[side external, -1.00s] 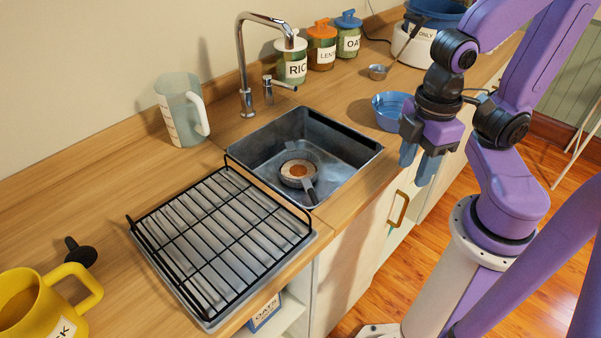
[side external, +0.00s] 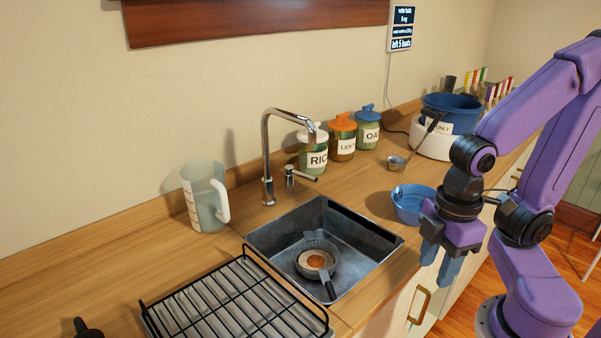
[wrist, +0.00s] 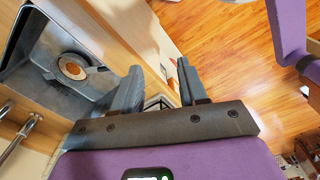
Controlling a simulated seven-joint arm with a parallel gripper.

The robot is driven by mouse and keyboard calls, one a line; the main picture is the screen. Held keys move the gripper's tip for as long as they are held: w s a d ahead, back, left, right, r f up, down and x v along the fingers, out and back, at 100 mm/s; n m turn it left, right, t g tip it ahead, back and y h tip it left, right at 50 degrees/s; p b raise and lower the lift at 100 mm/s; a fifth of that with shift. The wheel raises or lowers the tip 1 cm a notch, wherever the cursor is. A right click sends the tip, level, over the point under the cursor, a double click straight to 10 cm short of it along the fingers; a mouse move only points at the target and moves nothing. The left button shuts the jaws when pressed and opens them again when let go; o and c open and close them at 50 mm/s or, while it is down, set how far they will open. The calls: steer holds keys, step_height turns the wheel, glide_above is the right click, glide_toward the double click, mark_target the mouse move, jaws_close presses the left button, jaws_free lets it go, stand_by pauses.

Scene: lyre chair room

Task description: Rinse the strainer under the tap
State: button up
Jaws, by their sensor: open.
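The strainer (side external: 316,260) is a small round dark-rimmed sieve with a dark handle, lying in the grey sink basin (side external: 268,241). Its middle looks pale with an orange-brown patch. It also shows in the wrist view (wrist: 73,67). The chrome tap (side external: 266,150) arches over the back of the sink, with a side lever (side external: 302,175); I see no water stream. My gripper (side external: 440,268) is open and empty, pointing down in front of the counter edge, right of the sink and apart from the strainer. Its two blue-grey fingers (wrist: 157,90) are spread in the wrist view.
A black wire rack (side external: 235,305) stands left of the sink, a clear measuring jug (side external: 203,198) behind it. Labelled jars (side external: 341,142), a ladle (side external: 397,162) and a blue-and-white pot (side external: 450,112) stand farther back.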

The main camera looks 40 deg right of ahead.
step_height(320, 180, up, 21)
steer(key=w+a+r+m+t+y, duration=0.15)
steer(key=w+m, duration=0.55)
steer(key=w, duration=1.5)
steer(key=w+d+f+m+t, duration=0.25)
steer(key=w+d+m, duration=0.35)
steer(key=w+d, duration=1.15)
glide_toward(301, 175)
steer(key=x, duration=0.7)
steer(key=shift+s+d+f, duration=0.1)
steer(key=shift+d+f, duration=0.2)
steer(key=shift+f, duration=0.25)
